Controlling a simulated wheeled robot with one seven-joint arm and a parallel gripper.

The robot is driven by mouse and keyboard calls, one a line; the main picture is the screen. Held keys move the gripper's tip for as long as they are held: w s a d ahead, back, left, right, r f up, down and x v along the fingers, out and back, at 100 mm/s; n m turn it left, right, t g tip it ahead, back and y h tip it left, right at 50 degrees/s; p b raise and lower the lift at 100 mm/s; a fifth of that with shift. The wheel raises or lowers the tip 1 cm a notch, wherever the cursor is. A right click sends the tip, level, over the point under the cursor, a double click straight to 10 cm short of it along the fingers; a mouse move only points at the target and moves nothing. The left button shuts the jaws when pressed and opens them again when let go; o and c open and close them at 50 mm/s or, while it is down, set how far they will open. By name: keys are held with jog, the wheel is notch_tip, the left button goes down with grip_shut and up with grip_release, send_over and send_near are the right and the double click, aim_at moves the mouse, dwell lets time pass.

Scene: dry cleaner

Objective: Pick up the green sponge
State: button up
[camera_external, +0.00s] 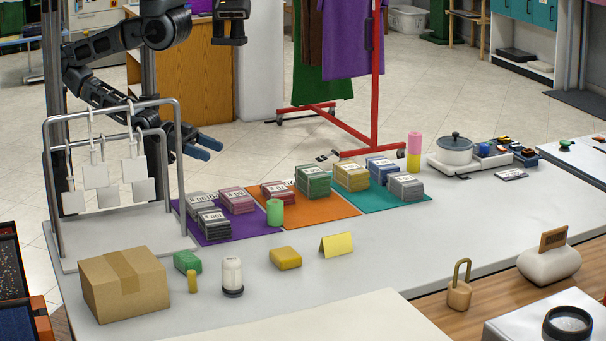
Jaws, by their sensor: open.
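A small green block (187,262), which looks like the green sponge, lies on the grey counter (330,290) just right of the cardboard box. A small yellow cylinder stands close in front of it and covers part of its lower edge. My gripper (204,147), with blue fingertips, is open with nothing seen between the fingers. It is in the air by the counter's far side, right of the grey metal rack, well behind and above the green block.
The cardboard box (110,290), yellow cylinder (192,282), white bottle (232,274) and yellow block (286,257) surround the green block. Bundles on coloured mats (330,210) line the far side.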

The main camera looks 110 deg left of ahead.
jog(key=o, duration=0.5)
